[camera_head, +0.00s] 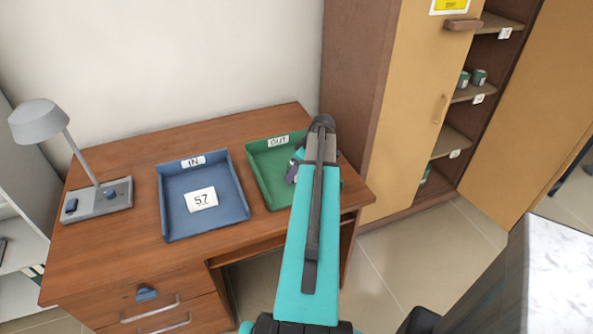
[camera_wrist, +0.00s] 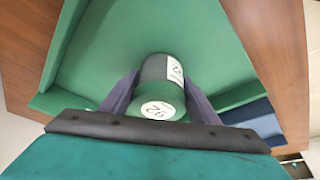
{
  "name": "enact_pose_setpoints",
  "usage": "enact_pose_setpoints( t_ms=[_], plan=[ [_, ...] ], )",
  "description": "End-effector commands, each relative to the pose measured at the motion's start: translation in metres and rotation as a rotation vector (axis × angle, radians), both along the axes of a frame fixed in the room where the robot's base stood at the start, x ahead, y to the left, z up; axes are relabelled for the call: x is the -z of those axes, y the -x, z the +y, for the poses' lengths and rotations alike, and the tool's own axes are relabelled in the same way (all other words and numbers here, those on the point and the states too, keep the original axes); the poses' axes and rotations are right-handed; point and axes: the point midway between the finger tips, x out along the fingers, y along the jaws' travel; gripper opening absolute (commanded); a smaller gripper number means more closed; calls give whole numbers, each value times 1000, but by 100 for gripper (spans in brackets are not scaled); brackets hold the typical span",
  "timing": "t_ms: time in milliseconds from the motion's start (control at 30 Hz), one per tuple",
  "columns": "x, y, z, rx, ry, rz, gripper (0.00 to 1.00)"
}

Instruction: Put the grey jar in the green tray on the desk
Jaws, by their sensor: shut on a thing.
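The green tray (camera_head: 264,172) labelled "OUT" lies on the wooden desk (camera_head: 130,240), partly hidden behind my arm. My gripper (camera_head: 296,168) is over this tray. In the wrist view my gripper (camera_wrist: 160,92) is shut on the grey jar (camera_wrist: 154,69), one finger on each side. The jar has a grey side, a green end and white number labels. The green tray (camera_wrist: 105,60) fills the view behind it. In the head view the jar is mostly hidden by my arm, and I cannot tell whether it touches the tray floor.
A blue tray (camera_head: 228,205) labelled "IN", with a white card (camera_head: 201,199) in it, lies left of the green tray. A lamp (camera_head: 38,120) stands at the desk's left. An open cabinet (camera_head: 400,120) with several jars on shelves stands close at the right.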

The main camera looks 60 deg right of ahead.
Motion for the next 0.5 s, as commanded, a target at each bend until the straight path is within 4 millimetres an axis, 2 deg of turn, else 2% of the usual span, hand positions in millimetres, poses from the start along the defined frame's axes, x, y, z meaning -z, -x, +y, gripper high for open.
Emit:
enact_pose_setpoints(
  t_ms=[100,133,233,500],
  plan=[
    [3,0,0,0,0,-1,25],
    [3,0,0,0,0,0,56],
    [2,0,0,0,0,0,73],
    [2,0,0,0,0,0,74]
  ],
)
